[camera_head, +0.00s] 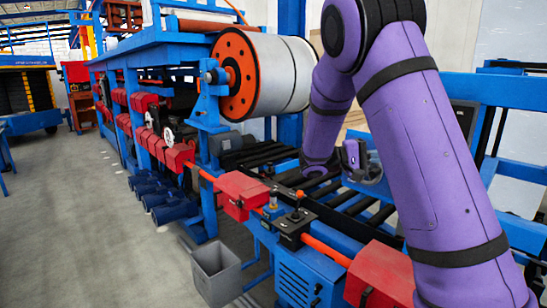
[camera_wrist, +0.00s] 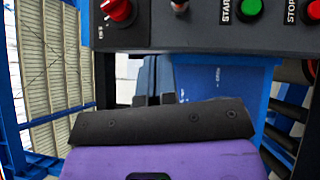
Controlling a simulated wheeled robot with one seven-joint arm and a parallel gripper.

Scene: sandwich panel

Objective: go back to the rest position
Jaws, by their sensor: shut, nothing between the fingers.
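My gripper (camera_wrist: 153,76) shows in the wrist view as dark fingers close together beyond a black plate and my purple wrist. They look shut and empty. A dark control panel (camera_wrist: 215,32) crosses the top of that view, just past the fingertips. It carries a red knob (camera_wrist: 118,10), a small switch (camera_wrist: 179,5), a green START button (camera_wrist: 249,9) and a red STOP button (camera_wrist: 314,11). I see no contact with them. In the head view my purple arm reaches down over the roller line, and the fingers cannot be made out.
A large orange-flanged roll (camera_head: 237,76) stands beside my arm. Black rollers (camera_head: 340,197) run on a blue frame below. A black joystick box (camera_head: 294,226), red covers (camera_head: 241,190) and a grey bin (camera_head: 216,274) are in front. The floor (camera_head: 75,215) at left is clear.

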